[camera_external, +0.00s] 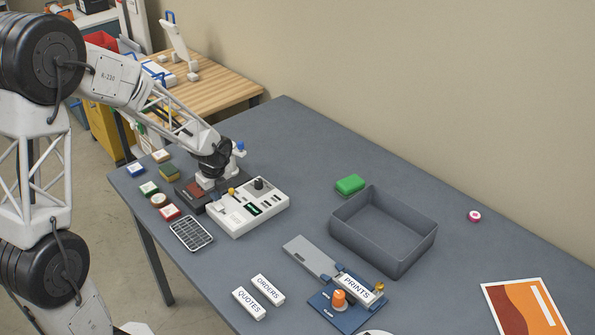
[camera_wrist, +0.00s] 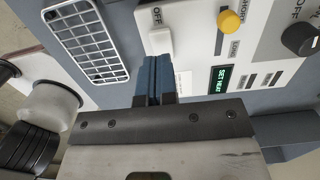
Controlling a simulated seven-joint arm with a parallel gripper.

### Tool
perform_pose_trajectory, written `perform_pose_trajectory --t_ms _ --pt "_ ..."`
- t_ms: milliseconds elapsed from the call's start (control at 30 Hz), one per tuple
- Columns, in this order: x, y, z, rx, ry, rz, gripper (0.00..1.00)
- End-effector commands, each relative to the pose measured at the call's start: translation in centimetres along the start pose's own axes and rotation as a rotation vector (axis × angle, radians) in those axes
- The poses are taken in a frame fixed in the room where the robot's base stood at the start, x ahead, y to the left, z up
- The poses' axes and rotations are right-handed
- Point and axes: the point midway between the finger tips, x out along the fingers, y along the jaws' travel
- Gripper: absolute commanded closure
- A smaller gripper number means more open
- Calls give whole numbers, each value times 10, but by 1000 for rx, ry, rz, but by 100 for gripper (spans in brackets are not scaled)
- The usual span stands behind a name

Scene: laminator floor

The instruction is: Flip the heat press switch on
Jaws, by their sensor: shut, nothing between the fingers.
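The white control box (camera_external: 247,212) stands on the grey table, and its panel also fills the upper right of the wrist view (camera_wrist: 200,60). A white rocker switch (camera_wrist: 160,41) sits on the panel beside the word OFF. A yellow knob (camera_wrist: 229,21), a black dial (camera_wrist: 299,39) and a green-lit display (camera_wrist: 222,78) reading "SET HEAT" are to its right. My gripper (camera_wrist: 146,66) has blue fingertips, shut and empty, just below the rocker in the wrist view. I cannot tell whether they touch it. In the external view my gripper (camera_external: 215,197) is over the box's left end.
A slotted grey tray (camera_external: 191,233) lies in front of the box, with several small coloured blocks to its left. A green block (camera_external: 350,184) and an open grey bin (camera_external: 429,245) stand to the right. A blue fixture (camera_external: 328,307) and white labels lie nearer the front.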

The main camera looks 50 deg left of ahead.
Motion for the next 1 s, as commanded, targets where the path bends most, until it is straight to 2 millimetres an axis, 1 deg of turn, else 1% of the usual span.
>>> perform_pose_trajectory --t_ms 33,300,533,733,1000 --pt "-8 -1 0 0 -2 -5 100" --pt "-56 -2 0 1 -4 -8 100" --pt "-90 -2 -1 1 -3 -8 100" --pt "-106 -2 0 0 -3 -7 100" --pt "-111 -2 0 0 -3 -7 100"
